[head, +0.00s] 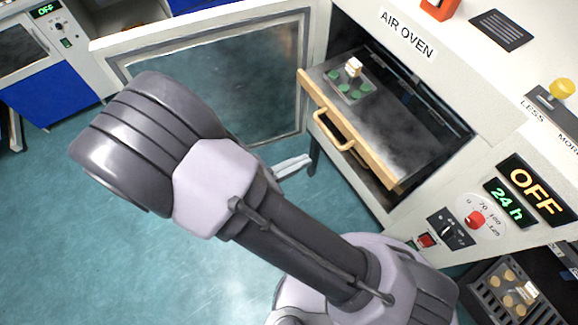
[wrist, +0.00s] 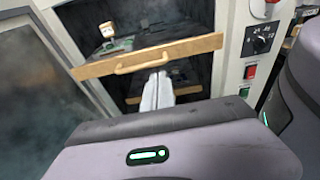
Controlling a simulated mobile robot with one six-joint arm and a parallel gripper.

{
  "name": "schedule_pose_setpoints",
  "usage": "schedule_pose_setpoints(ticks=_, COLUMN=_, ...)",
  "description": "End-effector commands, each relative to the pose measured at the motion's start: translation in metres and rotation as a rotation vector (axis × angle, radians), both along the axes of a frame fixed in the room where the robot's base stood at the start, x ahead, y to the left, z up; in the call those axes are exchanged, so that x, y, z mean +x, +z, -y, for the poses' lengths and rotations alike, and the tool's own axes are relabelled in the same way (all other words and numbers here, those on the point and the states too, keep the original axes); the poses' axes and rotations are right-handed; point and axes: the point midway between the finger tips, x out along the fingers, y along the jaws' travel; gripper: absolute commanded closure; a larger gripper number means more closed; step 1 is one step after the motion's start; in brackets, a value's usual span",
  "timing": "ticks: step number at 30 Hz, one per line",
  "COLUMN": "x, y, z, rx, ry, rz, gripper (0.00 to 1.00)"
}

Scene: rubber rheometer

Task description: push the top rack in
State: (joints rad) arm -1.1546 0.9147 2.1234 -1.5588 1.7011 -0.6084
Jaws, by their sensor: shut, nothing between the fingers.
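The top rack (head: 392,120) is a dark tray with a light wooden front and a wooden handle (head: 335,130). It sticks part way out of the air oven (head: 480,125). In the wrist view its wooden front (wrist: 195,47) crosses the oven opening, slightly tilted in the picture. My gripper (head: 306,159) is shut and empty, in front of and below the rack's front in the head view. In the wrist view my gripper (wrist: 157,78) points toward the opening, its tips just under the handle. I cannot tell whether it touches the rack.
The oven door (head: 210,85) stands open to the left. A plate with several green discs (head: 350,88) and a small pale block (head: 353,67) sits on the rack. Another wooden-edged rack (wrist: 186,92) shows below. A crate (head: 500,295) stands at lower right.

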Motion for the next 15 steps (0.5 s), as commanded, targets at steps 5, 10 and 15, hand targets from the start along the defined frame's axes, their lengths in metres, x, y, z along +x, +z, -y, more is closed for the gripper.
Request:
schedule_pose_setpoints(ticks=5, x=0.023, y=-0.011, z=0.031, rx=0.000, ry=-0.004, rz=-0.001, gripper=1.00)
schedule_pose_setpoints(ticks=10, x=0.039, y=-0.016, z=0.054, rx=0.001, ry=-0.004, rz=-0.002, gripper=1.00)
schedule_pose_setpoints(ticks=15, x=0.048, y=-0.018, z=0.065, rx=0.001, ry=-0.002, rz=-0.002, gripper=1.00)
